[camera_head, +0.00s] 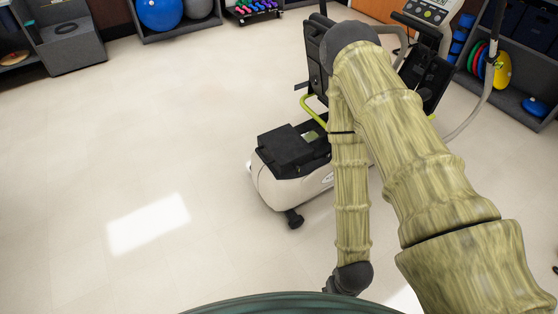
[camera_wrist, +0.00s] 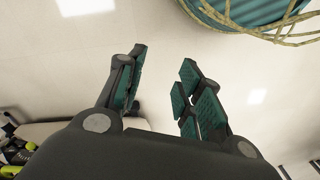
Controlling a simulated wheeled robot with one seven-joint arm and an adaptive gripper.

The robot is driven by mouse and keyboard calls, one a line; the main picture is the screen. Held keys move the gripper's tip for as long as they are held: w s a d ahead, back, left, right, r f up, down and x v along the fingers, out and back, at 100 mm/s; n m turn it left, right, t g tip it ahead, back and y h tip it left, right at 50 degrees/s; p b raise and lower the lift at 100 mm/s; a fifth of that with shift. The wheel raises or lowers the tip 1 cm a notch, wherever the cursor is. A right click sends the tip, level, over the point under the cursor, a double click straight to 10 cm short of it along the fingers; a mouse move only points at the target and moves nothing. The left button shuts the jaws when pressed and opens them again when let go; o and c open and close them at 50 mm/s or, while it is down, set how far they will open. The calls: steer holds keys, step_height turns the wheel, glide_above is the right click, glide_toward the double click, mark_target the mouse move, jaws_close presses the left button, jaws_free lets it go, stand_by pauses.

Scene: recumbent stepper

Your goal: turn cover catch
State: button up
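The recumbent stepper (camera_head: 272,189) stands on the floor in the middle of the head view, with a pale lower body and a black top box (camera_head: 291,149). My arm hides much of it. I cannot make out the cover catch in either view. My gripper (camera_wrist: 160,75) shows in the wrist view with its two teal-padded fingers spread apart and nothing between them. It points at bare floor. Part of a pale machine body (camera_wrist: 45,130) shows at the wrist view's lower left.
The pale tiled floor (camera_head: 90,150) left of the stepper is clear. Storage shelves with a blue ball (camera_head: 160,12) and small dumbbells (camera_head: 252,8) line the back. A rack with coloured discs (camera_head: 500,70) stands at the right. The stepper's console (camera_head: 428,12) rises behind my arm.

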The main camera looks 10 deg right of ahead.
steer(key=w+a+f+t+y+b, duration=0.1)
steer(key=w+f+t+b, duration=0.1)
steer(key=w+f+b, duration=0.5)
steer(key=w+f+t+y+b, duration=0.15)
steer(key=w+f+b, duration=0.3)
steer(key=w, duration=0.55)
steer(key=n+t+y+b, duration=0.4)
steer(key=t+b, duration=0.9)
steer(key=b, duration=1.7)
glide_toward(299, 170)
steer(key=shift+h, duration=0.25)
steer(key=b+x, duration=0.3)
steer(key=x, duration=0.6)
steer(key=shift+a+f+b, duration=0.1)
steer(key=shift+b, duration=0.2)
steer(key=shift+b+x, duration=0.3)
steer(key=shift+x, duration=0.65)
steer(key=shift+c, duration=0.2)
jaws_close()
